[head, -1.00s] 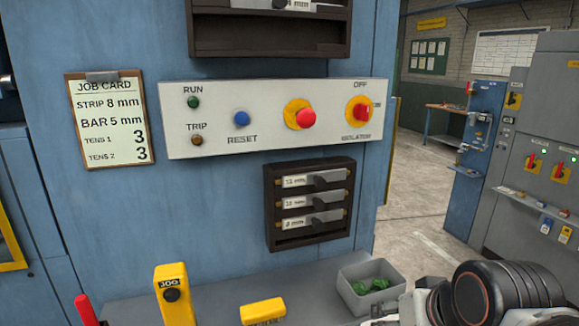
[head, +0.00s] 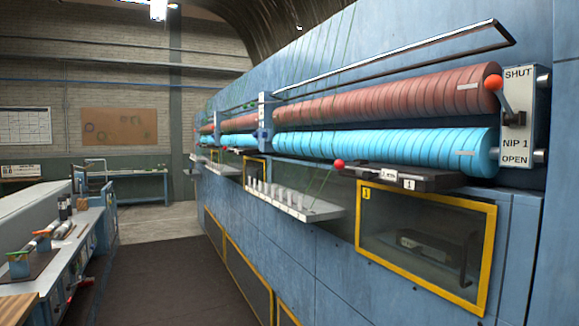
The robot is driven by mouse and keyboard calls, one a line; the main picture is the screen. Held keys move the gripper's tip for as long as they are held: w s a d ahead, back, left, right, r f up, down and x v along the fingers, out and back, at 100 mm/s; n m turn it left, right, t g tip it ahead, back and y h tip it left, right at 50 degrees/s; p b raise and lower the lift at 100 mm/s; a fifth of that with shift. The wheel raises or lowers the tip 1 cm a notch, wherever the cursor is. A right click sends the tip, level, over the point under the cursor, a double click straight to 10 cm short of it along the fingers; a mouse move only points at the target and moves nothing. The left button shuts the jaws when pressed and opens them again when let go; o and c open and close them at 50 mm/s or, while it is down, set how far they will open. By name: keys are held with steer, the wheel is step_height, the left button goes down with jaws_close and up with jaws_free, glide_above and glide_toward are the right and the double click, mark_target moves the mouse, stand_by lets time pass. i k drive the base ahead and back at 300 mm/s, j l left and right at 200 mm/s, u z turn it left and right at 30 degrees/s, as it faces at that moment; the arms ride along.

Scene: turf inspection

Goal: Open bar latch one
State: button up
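A dark bar unit (head: 440,179) with white labels, one reading 1, sits under the near end of the blue roller in the head view. A red ball knob (head: 338,164) stands at its left end; this looks like bar latch one, but I cannot tell whether it is open or shut. Below it is a yellow-framed clear window (head: 375,240) marked 1, with a dark block (head: 425,245) behind it. My gripper is not in view.
Red (head: 390,95) and blue (head: 385,148) rollers run along the machine. A NIP 1 plate (head: 516,130) has a red-knobbed lever (head: 494,83) near SHUT. A white pegged shelf (head: 300,208) juts out. A dark floor aisle (head: 165,270) runs between machine and left bench (head: 75,240).

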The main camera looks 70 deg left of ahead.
mark_target(339, 164)
steer(key=u, duration=2.1)
